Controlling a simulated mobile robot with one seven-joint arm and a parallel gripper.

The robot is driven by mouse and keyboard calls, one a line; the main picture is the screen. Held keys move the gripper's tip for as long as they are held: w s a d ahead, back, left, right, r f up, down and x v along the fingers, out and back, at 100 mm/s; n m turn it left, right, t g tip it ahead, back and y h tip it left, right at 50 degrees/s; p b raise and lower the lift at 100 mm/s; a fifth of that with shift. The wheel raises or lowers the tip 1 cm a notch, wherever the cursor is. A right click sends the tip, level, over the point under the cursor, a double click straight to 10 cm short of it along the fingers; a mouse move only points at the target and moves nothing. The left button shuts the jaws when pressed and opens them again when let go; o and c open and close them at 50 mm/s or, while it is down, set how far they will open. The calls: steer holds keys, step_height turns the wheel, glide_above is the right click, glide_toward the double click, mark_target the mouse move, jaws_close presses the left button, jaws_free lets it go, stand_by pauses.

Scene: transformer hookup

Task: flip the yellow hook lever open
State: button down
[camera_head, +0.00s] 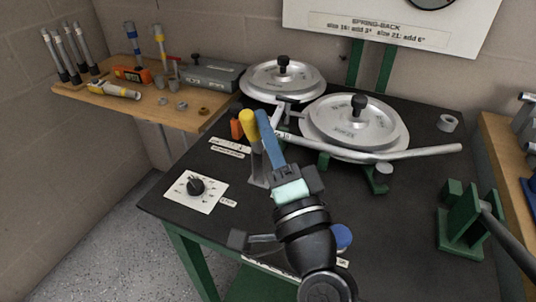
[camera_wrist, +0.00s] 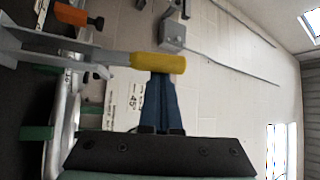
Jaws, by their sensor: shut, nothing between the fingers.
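The yellow hook lever (camera_head: 249,125) stands up near the left side of the bender, left of its round metal discs (camera_head: 352,125). In the wrist view its yellow grip (camera_wrist: 158,62) lies across the picture, at the end of a grey metal arm (camera_wrist: 108,56). My gripper (camera_head: 261,116) has blue fingers closed together, with nothing between them. The fingertips are right beside the yellow grip, on its right in the head view. In the wrist view the fingers (camera_wrist: 160,80) reach up to the grip and its edge covers part of them. I cannot tell whether they touch.
A silver tube (camera_head: 400,155) runs across the bender to the right. A dial panel (camera_head: 196,190) lies on the black table at left. A wooden shelf (camera_head: 190,118) with tools stands back left. A green stand (camera_head: 465,230) is at right.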

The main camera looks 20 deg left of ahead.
mark_target(249, 133)
steer(key=shift+s+a+f+n+y+b, duration=0.2)
steer(key=shift+s+f+n+y+b, duration=0.45)
steer(key=shift+b, duration=1.2)
steer(key=shift+s+a+f+n+y+b, duration=0.25)
steer(key=shift+n+y+b, duration=0.6)
steer(key=shift+b, duration=0.95)
steer(key=shift+s+b, duration=0.25)
steer(key=shift+b, duration=0.35)
steer(key=s+f+b, duration=0.1)
steer(key=b, duration=0.1)
steer(key=s+f+b, duration=0.1)
steer(key=f+b, duration=0.1)
steer(key=b, duration=0.1)
steer(key=shift+s+d+f+h, duration=0.1)
steer(key=shift+s+d+h, duration=0.1)
steer(key=shift+h, duration=0.1)
